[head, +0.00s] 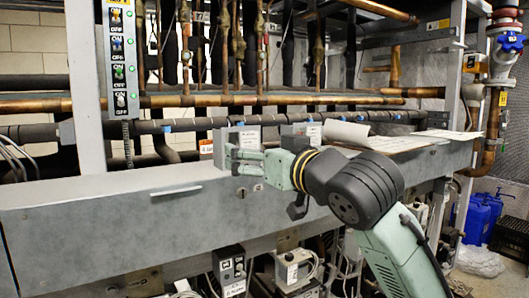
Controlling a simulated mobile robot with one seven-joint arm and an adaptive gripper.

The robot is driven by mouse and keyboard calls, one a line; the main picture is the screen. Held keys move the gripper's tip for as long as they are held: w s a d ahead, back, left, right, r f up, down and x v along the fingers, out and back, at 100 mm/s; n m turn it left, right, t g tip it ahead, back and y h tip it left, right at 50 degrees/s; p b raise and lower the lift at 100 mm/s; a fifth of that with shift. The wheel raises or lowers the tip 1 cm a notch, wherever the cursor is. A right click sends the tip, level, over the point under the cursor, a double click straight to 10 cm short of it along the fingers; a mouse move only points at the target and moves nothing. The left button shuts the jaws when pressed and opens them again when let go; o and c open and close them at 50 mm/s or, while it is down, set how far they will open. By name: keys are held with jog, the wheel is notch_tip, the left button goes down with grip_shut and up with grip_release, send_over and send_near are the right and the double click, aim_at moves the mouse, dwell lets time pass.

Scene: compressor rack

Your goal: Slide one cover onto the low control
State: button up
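My gripper (233,160) is pale green and reaches left from the dark arm over the top of the grey beam. Its fingers overlap the front of a grey box-like piece (236,136), which may be a cover. I cannot tell whether they touch it or how far apart they are. A second, similar grey piece (300,132) stands to the right on the beam, partly behind the gripper. Below the beam hang a dark control box (229,266) and a lighter control box (291,268). I cannot tell which one is the low control.
The long grey beam (110,225) crosses the view. Papers (400,143) lie on its right part. Copper pipes (270,101) run behind. A switch panel (119,60) stands at the upper left. Cables hang around the lower boxes. Blue containers (482,215) stand at the right.

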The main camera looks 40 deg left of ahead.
aim_at(242, 132)
jog(key=p+x, duration=0.1)
jog(key=x, duration=0.7)
jog(key=shift+w+a+p, duration=0.1)
jog(key=shift+a+p, duration=0.05)
jog(key=shift+p, duration=0.2)
jog(key=shift+c, duration=0.3)
jog(key=c, duration=0.9)
jog(key=shift+r+p, duration=1.4)
jog(key=shift+r, duration=0.2)
jog(key=b+v, duration=0.1)
jog(key=v, duration=1.1)
